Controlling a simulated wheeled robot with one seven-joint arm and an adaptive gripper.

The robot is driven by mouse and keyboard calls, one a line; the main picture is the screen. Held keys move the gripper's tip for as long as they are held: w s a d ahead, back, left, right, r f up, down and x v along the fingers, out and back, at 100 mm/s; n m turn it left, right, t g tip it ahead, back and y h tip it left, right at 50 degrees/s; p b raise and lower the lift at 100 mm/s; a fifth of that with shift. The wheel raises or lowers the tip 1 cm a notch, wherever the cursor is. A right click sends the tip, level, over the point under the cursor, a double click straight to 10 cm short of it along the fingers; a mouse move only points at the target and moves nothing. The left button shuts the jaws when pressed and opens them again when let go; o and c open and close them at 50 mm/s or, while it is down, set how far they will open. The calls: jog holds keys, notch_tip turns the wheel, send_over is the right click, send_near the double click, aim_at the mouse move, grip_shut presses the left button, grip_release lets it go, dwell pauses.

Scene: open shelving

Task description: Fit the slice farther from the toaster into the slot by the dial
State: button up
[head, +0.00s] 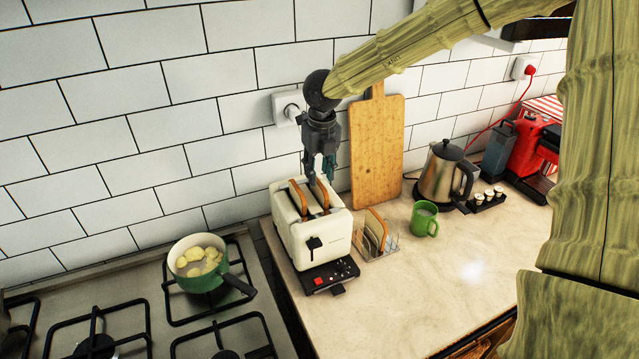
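The cream toaster (326,239) stands on the counter by the stove, with a dark lever on its front. One bread slice (297,197) shows in its left slot. Another slice (321,195) shows in its right slot, directly under my gripper (319,177). My gripper points down, its fingertips at or close to that slice's top; whether they close on it is not clear. A wire rack (381,250) right of the toaster holds bread with a brown crust (378,226); I see one slice clearly. I cannot make out the dial for certain.
A black panel with a red button lies at the toaster's front foot. A green mug (424,219), a kettle (446,177) and a tray of small cups (487,199) stand to the right. A cutting board (377,145) leans on the wall behind. A green pan (203,277) sits on the stove.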

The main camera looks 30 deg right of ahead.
notch_tip(320, 180, up, 7)
jog(key=b, duration=0.1)
jog(key=shift+s+f, duration=0.15)
jog(key=shift+s, duration=0.25)
